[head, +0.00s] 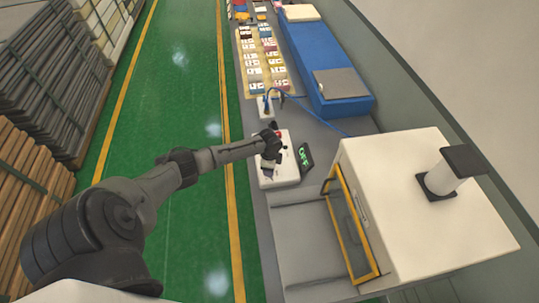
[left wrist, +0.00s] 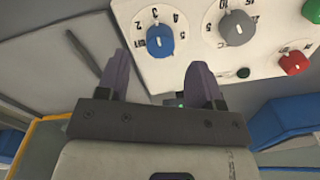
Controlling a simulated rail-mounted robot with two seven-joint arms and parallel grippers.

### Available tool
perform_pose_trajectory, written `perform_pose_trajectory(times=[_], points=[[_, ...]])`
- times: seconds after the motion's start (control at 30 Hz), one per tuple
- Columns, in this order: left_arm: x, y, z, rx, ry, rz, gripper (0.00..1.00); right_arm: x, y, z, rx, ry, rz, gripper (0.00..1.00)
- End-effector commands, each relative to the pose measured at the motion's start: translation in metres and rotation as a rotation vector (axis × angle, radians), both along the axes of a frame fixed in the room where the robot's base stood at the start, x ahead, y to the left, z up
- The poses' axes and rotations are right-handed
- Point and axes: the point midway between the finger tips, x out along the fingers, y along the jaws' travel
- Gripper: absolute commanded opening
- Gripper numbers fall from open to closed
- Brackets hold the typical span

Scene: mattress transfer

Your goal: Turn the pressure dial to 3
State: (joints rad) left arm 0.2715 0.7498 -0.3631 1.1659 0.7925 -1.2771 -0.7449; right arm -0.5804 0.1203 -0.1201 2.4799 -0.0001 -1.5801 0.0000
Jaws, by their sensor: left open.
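In the head view the control box (head: 286,174) stands on the counter under my left gripper (head: 270,146). In the left wrist view my left gripper (left wrist: 160,78) is open and empty, its fingers pointing toward the panel near the blue dial, apparently apart from it. My right gripper is out of view.
A small display (head: 305,158) with green characters stands right of the control box. A white machine (head: 408,192) with a yellow-framed door is at the right. A blue mattress-like block (head: 323,60) and several small boxes lie farther along the counter.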

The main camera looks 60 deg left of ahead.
Motion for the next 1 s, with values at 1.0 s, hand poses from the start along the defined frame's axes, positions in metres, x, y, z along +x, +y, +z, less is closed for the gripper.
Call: perform_pose_trajectory(times=[1.0], points=[[-0.003, -0.003, 0.093, -0.001, 0.001, 0.000, 0.61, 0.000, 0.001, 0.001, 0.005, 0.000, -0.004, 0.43]])
